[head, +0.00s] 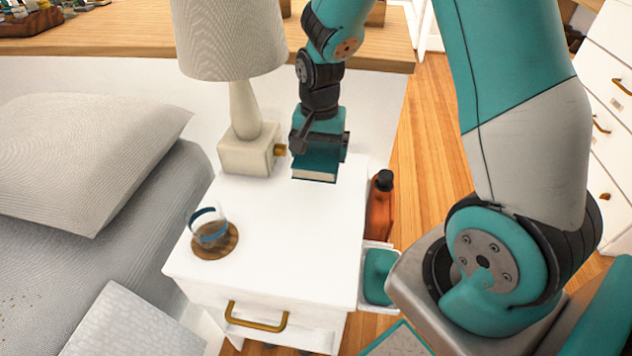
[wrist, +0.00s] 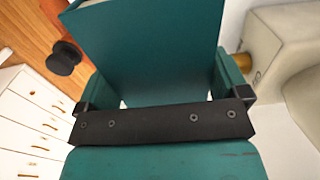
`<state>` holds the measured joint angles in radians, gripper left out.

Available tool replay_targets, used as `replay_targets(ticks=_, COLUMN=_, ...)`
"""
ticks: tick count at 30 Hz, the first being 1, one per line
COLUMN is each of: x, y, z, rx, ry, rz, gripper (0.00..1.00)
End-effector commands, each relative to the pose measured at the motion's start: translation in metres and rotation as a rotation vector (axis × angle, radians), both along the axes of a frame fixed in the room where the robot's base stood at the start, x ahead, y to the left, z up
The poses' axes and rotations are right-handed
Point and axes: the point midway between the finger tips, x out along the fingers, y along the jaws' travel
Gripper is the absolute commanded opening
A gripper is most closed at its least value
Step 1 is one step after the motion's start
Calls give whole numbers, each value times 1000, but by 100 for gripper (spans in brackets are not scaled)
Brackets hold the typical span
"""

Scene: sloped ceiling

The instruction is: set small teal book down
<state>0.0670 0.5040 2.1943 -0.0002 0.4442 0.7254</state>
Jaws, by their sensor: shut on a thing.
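The small teal book (head: 314,174) is at the back right of the white nightstand (head: 290,225) in the head view, with its pale page edge facing the camera. My gripper (head: 319,150) is above it and shut on it. In the wrist view the book (wrist: 150,50) stands out between the jaws of my gripper (wrist: 160,95), its teal cover filling the upper middle. The book is at or just above the nightstand top; I cannot tell whether it touches. The fingertips are partly hidden by the gripper body and the book.
A lamp (head: 243,110) stands close left of my gripper. A glass (head: 208,228) sits on a round wooden coaster (head: 228,244) at the front left. An orange bottle (head: 380,208) is beside the nightstand's right edge. The nightstand's middle and front right are clear.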

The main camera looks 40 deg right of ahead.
Motion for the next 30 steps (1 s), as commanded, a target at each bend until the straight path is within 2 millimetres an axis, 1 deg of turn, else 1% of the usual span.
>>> replay_targets(ticks=1, x=0, y=0, z=-14, rx=0, ry=3, rz=1, gripper=64)
replay_targets(ticks=3, x=0, y=1, z=-24, rx=0, ry=1, rz=2, gripper=64)
replay_targets(ticks=10, x=1, y=1, z=-41, rx=0, ry=-1, rz=3, gripper=64)
replay_targets(ticks=15, x=0, y=1, z=-68, rx=1, ry=2, rz=4, gripper=64)
replay_targets(ticks=17, x=0, y=1, z=-75, rx=0, ry=0, rz=4, gripper=64)
replay_targets(ticks=28, x=1, y=1, z=-80, rx=0, ry=-1, rz=3, gripper=64)
replay_targets(ticks=29, x=1, y=1, z=-80, rx=0, ry=-1, rz=3, gripper=95)
replay_targets(ticks=30, x=1, y=1, z=-79, rx=-1, ry=-2, rz=3, gripper=100)
